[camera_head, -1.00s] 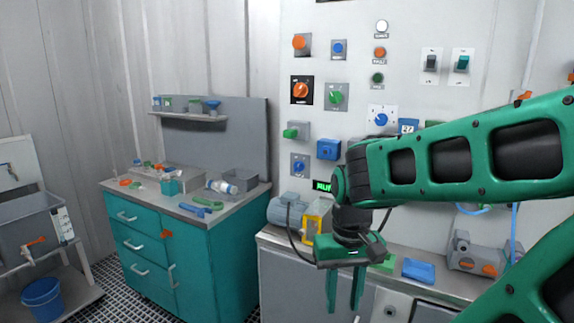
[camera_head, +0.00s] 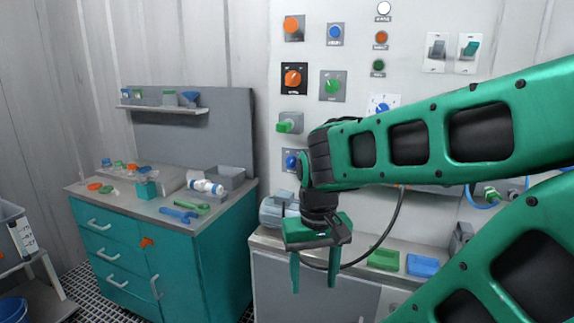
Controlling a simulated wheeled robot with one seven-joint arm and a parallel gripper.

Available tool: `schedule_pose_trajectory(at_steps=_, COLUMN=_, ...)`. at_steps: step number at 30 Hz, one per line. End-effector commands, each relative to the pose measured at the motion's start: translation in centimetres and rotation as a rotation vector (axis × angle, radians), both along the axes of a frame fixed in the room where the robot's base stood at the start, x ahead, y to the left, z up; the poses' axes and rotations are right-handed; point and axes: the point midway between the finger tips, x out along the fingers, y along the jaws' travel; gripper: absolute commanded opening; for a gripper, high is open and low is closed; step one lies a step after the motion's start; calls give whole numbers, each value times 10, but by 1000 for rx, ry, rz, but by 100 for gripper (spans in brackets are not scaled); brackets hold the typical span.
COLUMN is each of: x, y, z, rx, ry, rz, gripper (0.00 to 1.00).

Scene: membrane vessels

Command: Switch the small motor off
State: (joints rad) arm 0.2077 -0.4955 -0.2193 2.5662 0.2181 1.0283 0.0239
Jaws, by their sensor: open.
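The control panel (camera_head: 402,75) on the wall carries several knobs, buttons and switches. An orange rotary knob on a black plate (camera_head: 293,78) is at its left, with a green rotary knob (camera_head: 332,86) beside it. Two rocker switches (camera_head: 437,50) are at upper right. A grey motor (camera_head: 278,211) stands on the bench below, partly hidden by my arm. My gripper (camera_head: 313,275) is open and empty, fingers pointing down in front of the bench, apart from the panel. I cannot tell which control belongs to the small motor; labels are too small to read.
A teal cabinet (camera_head: 190,262) with tools and parts on top stands at left. A green tray (camera_head: 384,259) and a blue tray (camera_head: 423,265) lie on the bench (camera_head: 300,262). My arm hides the panel's lower middle. A dark cable hangs behind my gripper.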

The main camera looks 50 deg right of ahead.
Motion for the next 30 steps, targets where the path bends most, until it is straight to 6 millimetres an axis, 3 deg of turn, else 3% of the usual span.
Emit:
schedule_pose_trajectory(at_steps=5, x=37, y=-46, z=-13, rx=-140, ry=-26, rz=-260, gripper=54)
schedule_pose_trajectory(at_steps=10, x=81, y=-114, z=-22, rx=-370, ry=-129, rz=-579, gripper=54)
schedule_pose_trajectory(at_steps=14, x=115, y=-162, z=-16, rx=-561, ry=-266, rz=-770, gripper=54)
schedule_pose_trajectory(at_steps=18, x=156, y=-202, z=1, rx=-748, ry=-473, rz=-906, gripper=54)
schedule_pose_trajectory(at_steps=23, x=211, y=-227, z=32, rx=-908, ry=-777, rz=-960, gripper=54)
schedule_pose_trajectory(at_steps=30, x=286, y=-217, z=74, rx=-973, ry=-1173, rz=-890, gripper=54)
